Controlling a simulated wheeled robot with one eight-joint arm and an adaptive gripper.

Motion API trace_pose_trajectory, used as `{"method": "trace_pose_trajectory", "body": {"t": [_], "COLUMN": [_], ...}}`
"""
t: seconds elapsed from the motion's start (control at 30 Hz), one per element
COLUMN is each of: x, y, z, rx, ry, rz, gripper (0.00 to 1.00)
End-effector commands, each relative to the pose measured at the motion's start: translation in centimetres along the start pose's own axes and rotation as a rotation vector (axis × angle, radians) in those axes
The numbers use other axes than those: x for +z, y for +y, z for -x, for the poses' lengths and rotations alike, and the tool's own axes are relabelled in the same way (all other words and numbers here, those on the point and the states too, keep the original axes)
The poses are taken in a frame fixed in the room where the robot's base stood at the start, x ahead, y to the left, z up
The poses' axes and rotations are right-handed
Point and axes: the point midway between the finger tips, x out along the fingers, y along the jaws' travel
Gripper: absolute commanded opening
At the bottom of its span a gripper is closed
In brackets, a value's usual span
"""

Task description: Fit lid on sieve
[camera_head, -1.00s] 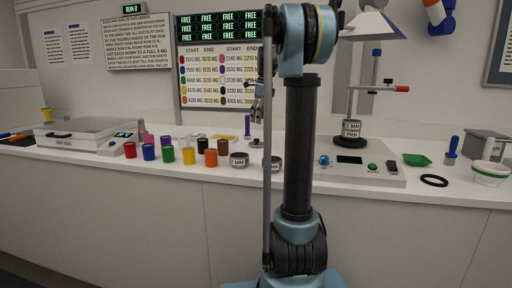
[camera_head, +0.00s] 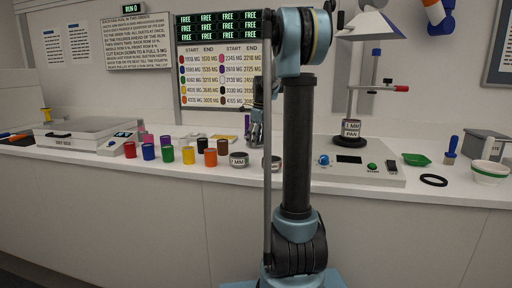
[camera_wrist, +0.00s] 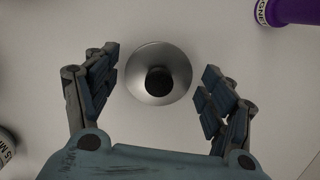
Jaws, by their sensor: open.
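The lid (camera_wrist: 143,62) is a round, shallow metal disc with a dark knob in its middle. It lies on the white bench in the wrist view. My gripper (camera_wrist: 159,80) is open above it, with one finger on either side and a gap to each. In the head view my gripper (camera_head: 256,135) is low over the bench and largely hides the lid. A labelled metal sieve (camera_head: 239,160) stands on the bench, with another low ring-shaped metal piece (camera_head: 275,164) to its right, partly behind my arm. A labelled metal piece (camera_wrist: 5,155) shows at the wrist view's lower left.
Several coloured jars (camera_head: 188,155) stand left of the sieve. A stack marked pan (camera_head: 351,130) stands under the stand at right. A black ring (camera_head: 434,180) lies at the front right.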

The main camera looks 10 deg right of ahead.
Motion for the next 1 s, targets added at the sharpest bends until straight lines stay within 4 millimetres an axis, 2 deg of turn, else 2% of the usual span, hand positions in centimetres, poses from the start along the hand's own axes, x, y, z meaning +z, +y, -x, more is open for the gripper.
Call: {"method": "trace_pose_trajectory", "body": {"t": [0.23,0.4,0.77,0.87,1.0], "x": [0.0,0.0,-0.1,0.0,0.3], "y": [0.0,0.0,-0.1,-0.1,-0.1], "z": [-0.1,-0.1,0.2,1.1,3.4], "rx": [0.000,0.000,0.000,0.000,0.000], "ry": [0.000,0.000,0.000,0.000,0.000], "rz": [0.000,0.000,-0.001,-0.001,-0.001], "gripper": [0.73,0.36,0.35,0.35,0.35]}}
